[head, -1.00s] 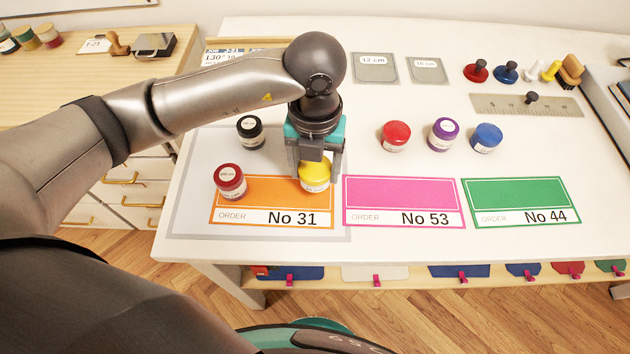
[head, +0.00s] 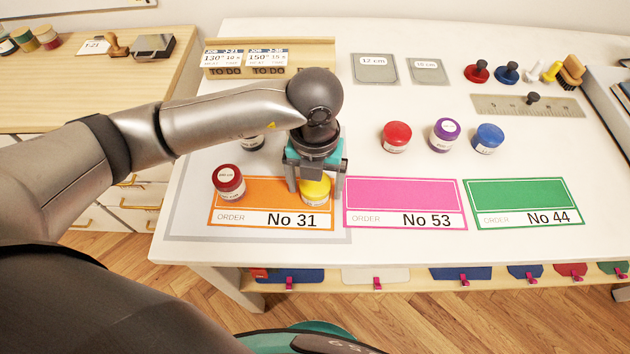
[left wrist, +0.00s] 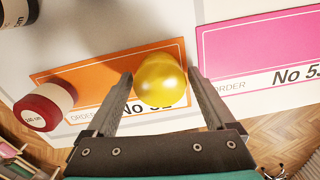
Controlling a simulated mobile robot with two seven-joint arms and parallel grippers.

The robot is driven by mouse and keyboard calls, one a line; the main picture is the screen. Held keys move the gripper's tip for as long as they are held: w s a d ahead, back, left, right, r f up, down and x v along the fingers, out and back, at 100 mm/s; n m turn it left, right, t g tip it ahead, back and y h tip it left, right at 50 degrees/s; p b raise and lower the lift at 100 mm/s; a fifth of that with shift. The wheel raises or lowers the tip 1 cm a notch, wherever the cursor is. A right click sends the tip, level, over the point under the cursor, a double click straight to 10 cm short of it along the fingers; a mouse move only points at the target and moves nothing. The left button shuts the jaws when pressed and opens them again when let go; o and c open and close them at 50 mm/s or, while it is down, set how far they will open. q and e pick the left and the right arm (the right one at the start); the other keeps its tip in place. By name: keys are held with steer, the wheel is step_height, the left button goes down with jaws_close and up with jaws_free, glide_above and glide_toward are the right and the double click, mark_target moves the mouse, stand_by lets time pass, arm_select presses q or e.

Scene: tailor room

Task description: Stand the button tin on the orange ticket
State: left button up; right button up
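The orange ticket (head: 265,191), marked No 31, lies flat on the white table. A yellow-topped round tin (head: 315,190) is upright at its right part; it also shows in the left wrist view (left wrist: 161,80). My left gripper (head: 316,194) points down with a finger on each side of this tin, and narrow gaps show, so it looks open. A dark red tin (head: 229,181) stands on the ticket's left end. The frames do not show which tin holds buttons. My right gripper is not in view.
Pink (head: 402,202) and green (head: 524,201) tickets lie to the right. Red (head: 396,137), purple (head: 445,134) and blue (head: 488,138) tins stand behind them. A black-topped tin (head: 252,143) is partly hidden by my arm. A ruler (head: 525,105) lies at the back right.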

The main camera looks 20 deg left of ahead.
arm_select(q)
steer(key=shift+o, duration=0.5)
steer(key=shift+r, duration=0.25)
step_height(320, 180, up, 12)
steer(key=p, duration=0.1)
steer(key=shift+p, duration=0.35)
